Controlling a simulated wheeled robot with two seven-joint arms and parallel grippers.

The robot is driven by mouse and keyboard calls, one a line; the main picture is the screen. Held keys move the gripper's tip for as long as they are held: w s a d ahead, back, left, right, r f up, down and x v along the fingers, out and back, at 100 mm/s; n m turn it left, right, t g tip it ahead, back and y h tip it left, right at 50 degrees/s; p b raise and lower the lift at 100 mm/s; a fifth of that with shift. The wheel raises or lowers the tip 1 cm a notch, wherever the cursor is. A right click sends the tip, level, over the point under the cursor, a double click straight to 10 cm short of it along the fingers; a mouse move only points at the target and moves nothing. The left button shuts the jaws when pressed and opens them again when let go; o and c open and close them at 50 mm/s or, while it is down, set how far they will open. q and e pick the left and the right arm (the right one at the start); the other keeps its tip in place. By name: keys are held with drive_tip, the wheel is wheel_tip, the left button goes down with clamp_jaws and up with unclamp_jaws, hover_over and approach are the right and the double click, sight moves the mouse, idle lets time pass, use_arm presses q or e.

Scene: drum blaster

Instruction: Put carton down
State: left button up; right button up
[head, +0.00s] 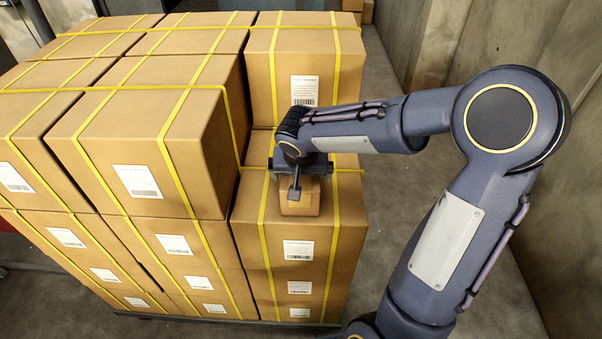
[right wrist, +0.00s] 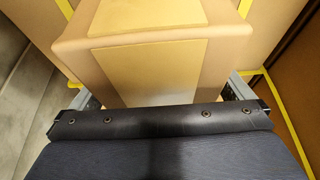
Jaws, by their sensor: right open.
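A small brown carton (head: 300,201) sits on top of the lower front-right stack of strapped boxes. In the right wrist view the carton (right wrist: 140,70) fills the upper middle, with a paler tape strip across its top and near side. My right gripper (head: 297,182) is at the carton from above, its arm coming in from the right. Its jaws are open, with one finger on each side of the carton; part of the carton is hidden by the gripper. Whether the fingers touch it cannot be told. My left gripper is not in view.
Large labelled boxes (head: 150,130) with yellow straps stand higher to the left of the carton. Another tall box (head: 275,75) rises behind it. A concrete wall (head: 540,190) is at the right, with bare floor (head: 400,225) between.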

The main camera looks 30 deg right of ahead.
drive_tip(key=v, duration=1.1)
drive_tip(key=shift+r, duration=0.25)
drive_tip(key=s+a+f+n+t+y, duration=0.1)
drive_tip(key=s+a+f+n+y, duration=0.1)
drive_tip(key=s, duration=0.7)
drive_tip(key=s+a+f+n+y, duration=0.2)
drive_tip(key=s+f+y, duration=0.1)
drive_tip(key=s, duration=0.6)
drive_tip(key=shift+s+a+f+n+t+y, duration=0.2)
drive_tip(key=shift+a+f+n+t+y, duration=0.2)
drive_tip(key=shift+y, duration=0.2)
